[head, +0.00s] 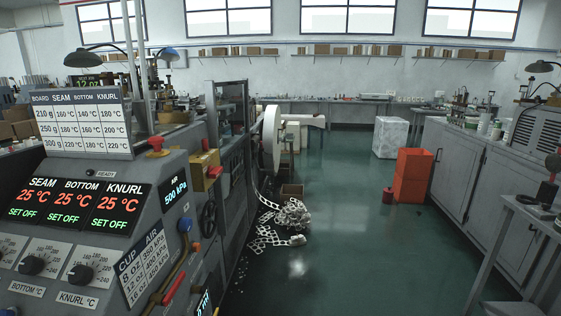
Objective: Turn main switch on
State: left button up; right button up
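The control panel (75,215) of a grey machine fills the left side. Its displays (82,205) read 25 °C for seam, bottom and knurl, each with SET OFF. A red-handled yellow part (156,147) sits at the panel's upper right edge. Neither of my grippers is in view.
Black dials (81,274) sit low on the panel, and an air display (173,191) reads 500 kPa. Punched white scrap (285,222) lies on the floor beside the machine. Grey cabinets (475,165) line the right; the green floor (355,240) between is open.

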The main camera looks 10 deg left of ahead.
aim_at(212, 173)
jog(key=i+l+z, duration=0.1)
jog(key=i, duration=0.65)
jog(key=i+l+z, duration=0.1)
jog(key=i, duration=0.7)
jog(key=i+u, duration=0.4)
jog(key=i+l+u, duration=0.15)
jog(key=u, duration=0.25)
jog(key=i+l+u, duration=0.2)
jog(key=u, duration=0.2)
jog(key=i+l+u, duration=0.3)
jog(key=u, duration=0.15)
